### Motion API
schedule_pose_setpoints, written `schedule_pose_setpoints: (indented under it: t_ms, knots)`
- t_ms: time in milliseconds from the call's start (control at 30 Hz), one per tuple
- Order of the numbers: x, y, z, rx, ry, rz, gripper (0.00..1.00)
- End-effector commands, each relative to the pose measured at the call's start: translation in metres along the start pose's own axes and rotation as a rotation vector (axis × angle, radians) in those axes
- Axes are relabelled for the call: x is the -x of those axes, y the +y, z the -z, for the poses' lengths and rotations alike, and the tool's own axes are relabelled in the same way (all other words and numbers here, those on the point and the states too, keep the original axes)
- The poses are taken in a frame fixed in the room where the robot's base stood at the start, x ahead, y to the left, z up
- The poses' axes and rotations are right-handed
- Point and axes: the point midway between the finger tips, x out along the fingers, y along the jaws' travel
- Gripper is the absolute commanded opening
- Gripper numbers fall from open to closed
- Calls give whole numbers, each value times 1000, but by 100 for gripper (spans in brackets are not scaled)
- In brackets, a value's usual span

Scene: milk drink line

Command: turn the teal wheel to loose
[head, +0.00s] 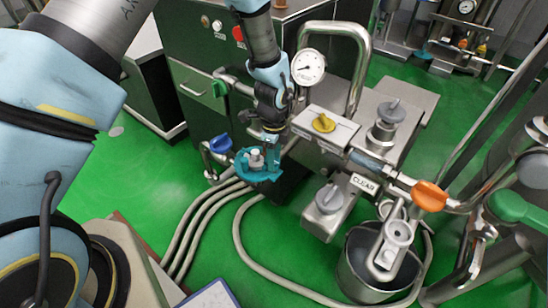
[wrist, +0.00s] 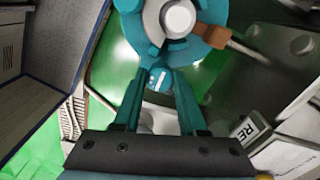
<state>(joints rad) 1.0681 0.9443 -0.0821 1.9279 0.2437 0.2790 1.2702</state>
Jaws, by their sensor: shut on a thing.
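The teal wheel (head: 262,175) is at centre left in the head view, with a pale hub in its middle. In the wrist view the wheel (wrist: 190,54) fills the top, partly cut off by the frame edge. My gripper (head: 268,145) reaches down to the wheel's rim from above. In the wrist view the fingers of my gripper (wrist: 157,82) stand on both sides of a teal knob on the rim, which bears a white mark. The gripper is shut on this part of the wheel. I cannot read any loose or tight marking.
A blue handle (head: 221,144) is close to the wheel's left. A pressure gauge (head: 308,67), a yellow knob (head: 324,122) and an orange handle (head: 429,196) are to the right. Hoses (head: 203,212) run below, and a steel bucket (head: 356,285) stands at lower right.

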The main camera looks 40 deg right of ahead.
Motion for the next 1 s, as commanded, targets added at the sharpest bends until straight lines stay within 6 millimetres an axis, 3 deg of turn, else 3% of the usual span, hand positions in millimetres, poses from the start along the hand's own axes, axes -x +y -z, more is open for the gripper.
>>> schedule_pose_setpoints:
  t_ms: [367, 1000]
  knots:
    - [-1, 0, 0, 130, -1, 1, 0]
    - [-1, 1, 0, 715, 0, 2, 0]
